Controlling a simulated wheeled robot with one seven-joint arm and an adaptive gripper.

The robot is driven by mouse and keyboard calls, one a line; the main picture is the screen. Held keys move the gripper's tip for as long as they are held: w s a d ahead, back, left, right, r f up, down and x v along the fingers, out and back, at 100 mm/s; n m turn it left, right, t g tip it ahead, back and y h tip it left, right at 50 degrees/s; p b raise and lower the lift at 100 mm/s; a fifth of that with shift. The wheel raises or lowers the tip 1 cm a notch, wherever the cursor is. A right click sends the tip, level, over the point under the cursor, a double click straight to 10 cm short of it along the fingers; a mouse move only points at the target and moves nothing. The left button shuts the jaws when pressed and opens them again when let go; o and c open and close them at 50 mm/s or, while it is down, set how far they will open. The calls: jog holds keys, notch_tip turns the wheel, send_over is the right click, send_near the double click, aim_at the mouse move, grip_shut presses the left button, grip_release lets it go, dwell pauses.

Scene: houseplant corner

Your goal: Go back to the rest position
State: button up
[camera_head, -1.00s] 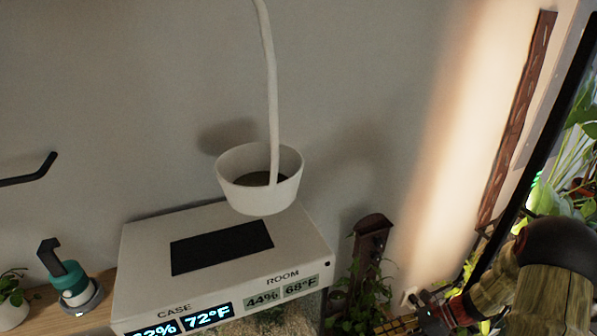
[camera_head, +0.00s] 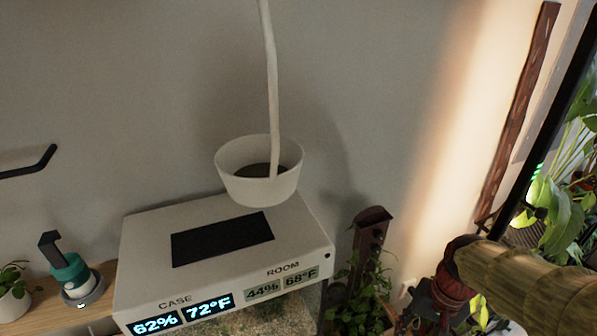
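My arm comes in from the right edge, with an olive sleeve and a dark red joint. My gripper (camera_head: 428,304) is the dark part at its end, at the lower right, in front of or among green plants. Its fingers are small and dark there, so I cannot tell whether it is open or shut, or whether it holds anything.
A white case (camera_head: 140,240) with humidity and temperature displays stands at the middle. A teal-and-white bottle (camera_head: 72,272) sits on a wooden shelf (camera_head: 40,316) at left. A brown planter (camera_head: 372,238) stands right of the case. A black-framed window is at right.

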jog(key=s+a+r+n+t, duration=0.2)
jog(key=a+r, duration=0.1)
jog(key=r, duration=0.3)
jog(key=s+a+r+n+t+h, duration=0.1)
jog(key=s+a+r+n+t, duration=0.1)
jog(key=r, duration=0.5)
jog(key=shift+s+a+t, duration=0.25)
jog(key=shift+a+t, duration=0.2)
jog(key=shift+t, duration=0.25)
